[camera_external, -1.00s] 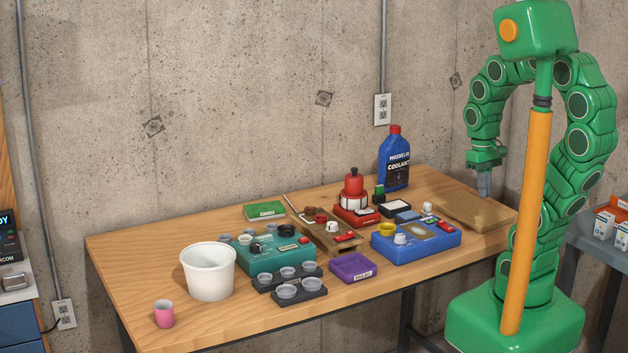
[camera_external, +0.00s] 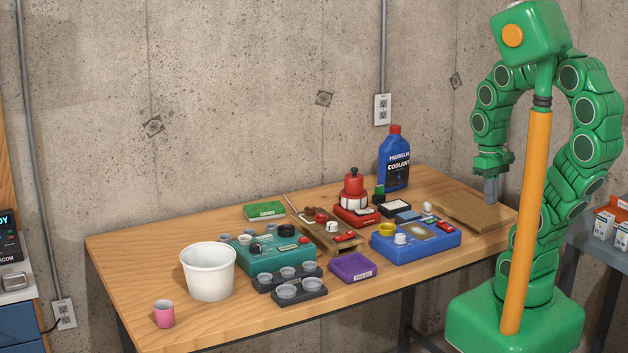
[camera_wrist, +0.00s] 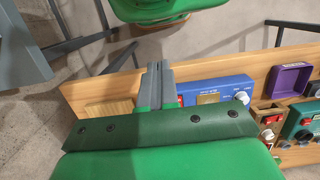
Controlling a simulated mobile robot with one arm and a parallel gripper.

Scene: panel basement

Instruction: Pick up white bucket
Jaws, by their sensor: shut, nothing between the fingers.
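The white bucket (camera_external: 208,271) stands upright and open-topped on the left part of the wooden table (camera_external: 140,254) in the external view. Its inside looks empty from this angle. My gripper (camera_external: 491,199) points down over the right end of the table, far from the bucket. In the wrist view my gripper's two grey fingers (camera_wrist: 159,72) lie close together with nothing between them. The bucket is not visible in the wrist view.
A pink cup (camera_external: 164,313) stands left of the bucket. A teal panel box (camera_external: 273,258) and dark cup trays (camera_external: 298,291) sit close on its right. A blue panel (camera_external: 416,244), purple tray (camera_external: 352,268) and coolant bottle (camera_external: 395,160) stand between the bucket and my gripper.

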